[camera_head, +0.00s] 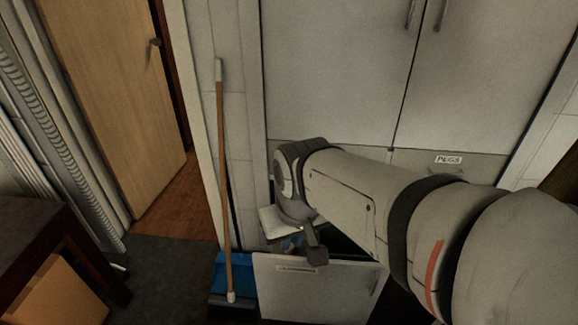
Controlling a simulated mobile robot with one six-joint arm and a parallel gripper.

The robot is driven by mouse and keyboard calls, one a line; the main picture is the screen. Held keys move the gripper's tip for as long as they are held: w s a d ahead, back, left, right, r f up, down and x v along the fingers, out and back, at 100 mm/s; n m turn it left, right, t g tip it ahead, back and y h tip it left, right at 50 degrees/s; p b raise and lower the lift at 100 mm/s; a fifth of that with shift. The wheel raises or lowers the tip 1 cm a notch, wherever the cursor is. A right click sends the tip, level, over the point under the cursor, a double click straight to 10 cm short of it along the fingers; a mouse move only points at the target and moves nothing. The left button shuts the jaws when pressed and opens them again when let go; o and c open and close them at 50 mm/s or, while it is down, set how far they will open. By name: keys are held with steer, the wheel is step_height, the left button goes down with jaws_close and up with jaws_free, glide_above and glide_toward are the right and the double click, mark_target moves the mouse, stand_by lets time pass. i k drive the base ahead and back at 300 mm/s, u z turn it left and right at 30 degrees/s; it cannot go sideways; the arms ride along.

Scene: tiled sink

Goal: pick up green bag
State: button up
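My arm reaches in from the right, and my gripper (317,254) points down at the inner edge of an open drawer (318,290). Only a dark part of the gripper shows, so I cannot tell whether its fingers are open or shut, or whether they hold anything. A strip of dark green (346,243) shows inside the drawer, just right of the gripper. It may be the green bag, but my arm covers most of it and its shape is unclear. Small coloured items lie in the drawer left of the gripper, partly hidden.
A pale cabinet (335,75) stands behind, with a drawer labelled "PEGS" (448,160). A long-handled broom (224,180) leans beside a blue bin-like object (231,280) left of the open drawer.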

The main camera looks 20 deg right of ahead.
mark_target(341, 247)
steer(key=z, duration=0.4)
steer(key=k, duration=1.25)
steer(key=z, duration=0.25)
steer(key=i, duration=1.65)
steer(key=z, duration=0.7)
steer(key=k, duration=0.7)
steer(key=u, duration=0.35)
steer(key=i, duration=0.5)
steer(key=u, duration=0.1)
